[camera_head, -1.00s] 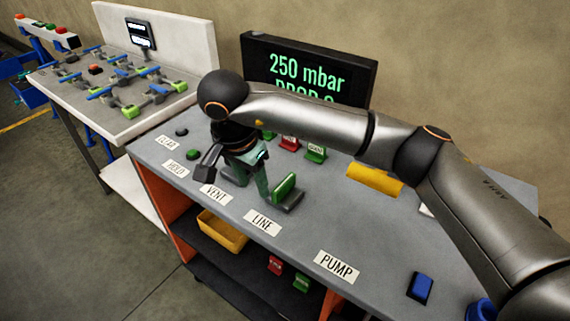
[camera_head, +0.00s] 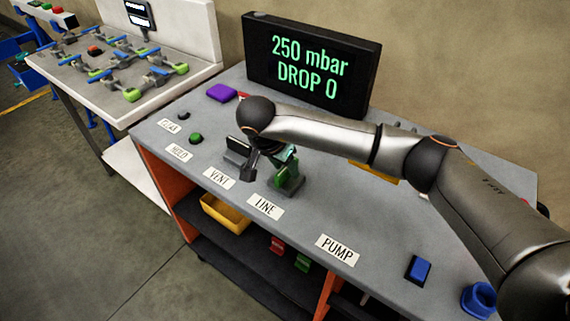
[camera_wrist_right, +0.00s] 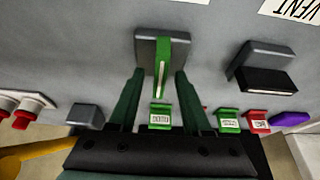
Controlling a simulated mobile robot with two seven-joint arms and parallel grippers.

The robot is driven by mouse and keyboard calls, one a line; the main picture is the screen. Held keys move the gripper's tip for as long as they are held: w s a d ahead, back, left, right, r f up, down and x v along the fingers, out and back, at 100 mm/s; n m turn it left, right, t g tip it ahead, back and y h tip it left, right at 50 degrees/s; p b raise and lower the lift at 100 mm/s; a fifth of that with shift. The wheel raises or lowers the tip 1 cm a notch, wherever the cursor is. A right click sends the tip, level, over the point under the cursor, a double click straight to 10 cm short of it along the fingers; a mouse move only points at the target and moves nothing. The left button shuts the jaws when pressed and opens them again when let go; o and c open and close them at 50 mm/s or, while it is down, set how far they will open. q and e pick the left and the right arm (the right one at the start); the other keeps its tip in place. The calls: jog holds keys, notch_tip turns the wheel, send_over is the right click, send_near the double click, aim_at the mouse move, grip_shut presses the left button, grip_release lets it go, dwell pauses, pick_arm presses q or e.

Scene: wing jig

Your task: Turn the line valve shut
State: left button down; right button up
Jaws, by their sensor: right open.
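The line valve has a green lever (camera_head: 291,178) on a grey base, behind the LINE label (camera_head: 265,206) on the bench. In the right wrist view the green lever (camera_wrist_right: 161,68) stands on its grey base (camera_wrist_right: 145,47), its length running along the fingers. My right gripper (camera_head: 283,160) is at the valve in the head view, partly hidden by its own arm. In the wrist view my right gripper (camera_wrist_right: 154,82) is open, one finger on each side of the lever, with gaps to both. My left gripper is not in view.
The vent valve (camera_wrist_right: 264,68) with a black handle is close beside the line valve. A display (camera_head: 312,65) reads 250 mbar, DROP 0. A purple block (camera_head: 221,92), a green button (camera_head: 196,137) and a blue block (camera_head: 419,269) are on the bench (camera_head: 350,215).

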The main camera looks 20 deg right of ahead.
jog(key=shift+d+f, duration=0.1)
jog(key=shift+f, duration=0.1)
grip_shut()
dwell(0.3)
